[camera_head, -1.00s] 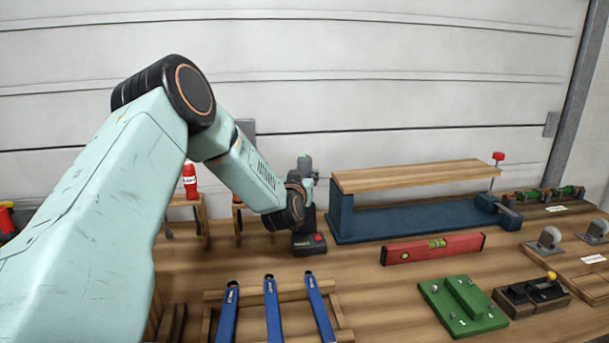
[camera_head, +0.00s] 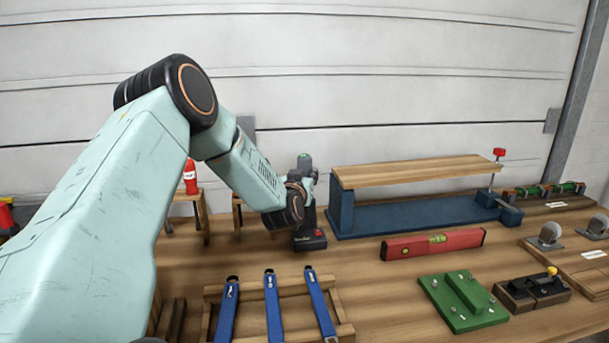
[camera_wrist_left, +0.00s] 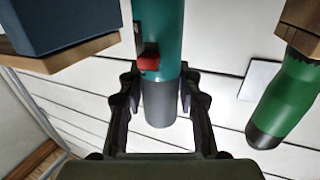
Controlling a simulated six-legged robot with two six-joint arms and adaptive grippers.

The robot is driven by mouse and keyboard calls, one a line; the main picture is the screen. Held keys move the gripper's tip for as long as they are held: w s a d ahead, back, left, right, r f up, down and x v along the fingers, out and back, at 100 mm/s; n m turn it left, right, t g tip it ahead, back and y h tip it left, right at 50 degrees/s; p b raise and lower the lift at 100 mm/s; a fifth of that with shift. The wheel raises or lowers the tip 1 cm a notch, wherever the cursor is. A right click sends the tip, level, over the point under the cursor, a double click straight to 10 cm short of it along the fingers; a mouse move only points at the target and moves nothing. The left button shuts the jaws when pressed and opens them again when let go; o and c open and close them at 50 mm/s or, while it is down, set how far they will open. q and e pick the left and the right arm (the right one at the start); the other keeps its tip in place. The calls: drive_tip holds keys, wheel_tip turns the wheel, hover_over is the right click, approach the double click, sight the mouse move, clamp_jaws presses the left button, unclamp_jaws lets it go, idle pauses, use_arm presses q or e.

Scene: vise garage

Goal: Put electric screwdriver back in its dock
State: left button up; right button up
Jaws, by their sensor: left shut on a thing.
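The electric screwdriver (camera_head: 305,163) stands upright at the back of the bench, left of the blue vise-like stand. Its dark base with a red part (camera_head: 311,240) shows at bench height; I cannot tell whether it touches the bench. My left gripper (camera_head: 304,192) is at its handle, mostly hidden by my wrist. In the left wrist view, the fingers of my left gripper (camera_wrist_left: 160,92) are shut on the teal screwdriver body (camera_wrist_left: 163,25), which has a red button and a grey end. I cannot make out a dock. My right gripper is not in view.
The blue stand with a wooden top (camera_head: 420,170) is close on the right. Blue-handled tools lie in a wooden rack (camera_head: 345,331) in front. A red level (camera_head: 408,250) and green block (camera_head: 463,303) lie to the right. A red bottle (camera_head: 190,177) stands on a wooden support at left.

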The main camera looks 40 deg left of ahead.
sight(304, 155)
use_arm(q)
drive_tip(key=shift+f, duration=0.25)
idle(0.3)
drive_tip(key=o, duration=1.3)
drive_tip(key=shift+c, duration=0.2)
drive_tip(key=o, duration=0.3)
drive_tip(key=shift+o, duration=0.2)
drive_tip(key=shift+r+p, duration=3.3)
drive_tip(key=shift+r, duration=0.25)
